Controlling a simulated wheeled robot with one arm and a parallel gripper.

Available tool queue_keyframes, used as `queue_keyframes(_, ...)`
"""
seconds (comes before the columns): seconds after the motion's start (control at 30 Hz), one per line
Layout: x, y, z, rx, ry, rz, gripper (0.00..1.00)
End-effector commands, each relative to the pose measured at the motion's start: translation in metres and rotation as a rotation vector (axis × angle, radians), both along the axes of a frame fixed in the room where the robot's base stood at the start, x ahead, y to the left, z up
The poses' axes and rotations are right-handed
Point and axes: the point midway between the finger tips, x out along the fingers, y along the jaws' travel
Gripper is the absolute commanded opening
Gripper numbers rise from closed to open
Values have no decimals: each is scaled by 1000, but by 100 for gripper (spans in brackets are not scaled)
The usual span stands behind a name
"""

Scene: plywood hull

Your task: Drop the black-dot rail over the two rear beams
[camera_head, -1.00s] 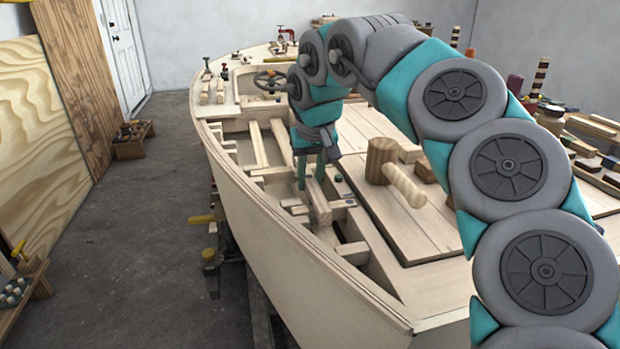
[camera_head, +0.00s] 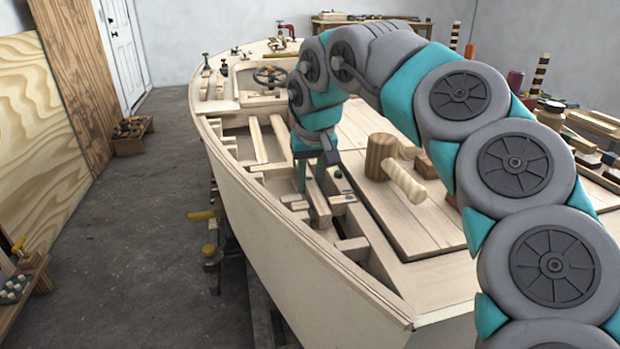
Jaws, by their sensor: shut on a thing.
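My gripper (camera_head: 311,178) points down into the left side of the open plywood hull (camera_head: 290,255), with its teal fingers shut on a pale wooden rail (camera_head: 319,208). The rail runs from the fingers toward the near end of the hull, among short cross beams. One beam (camera_head: 342,200) shows just right of the rail, and another beam (camera_head: 352,244) lies nearer the camera. I cannot tell whether the rail touches the beams. No black dot is clear on the rail, and the fingers and wrist hide its far end.
A wooden mallet (camera_head: 381,157) lies on the deck panel (camera_head: 425,225) right of the gripper. Longer pale slats (camera_head: 257,140) lie farther forward in the hull. The hull's left gunwale (camera_head: 262,203) runs close beside the gripper.

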Motion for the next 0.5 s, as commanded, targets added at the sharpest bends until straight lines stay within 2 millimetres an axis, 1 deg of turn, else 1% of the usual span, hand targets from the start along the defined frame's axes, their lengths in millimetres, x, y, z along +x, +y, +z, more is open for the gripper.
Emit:
queue_keyframes(0.2,0,0,-4,0,-1,0,0)
queue_keyframes(0.23,0,0,-4,0,-1,0,30)
queue_keyframes(0.5,0,0,-4,0,-1,1,61)
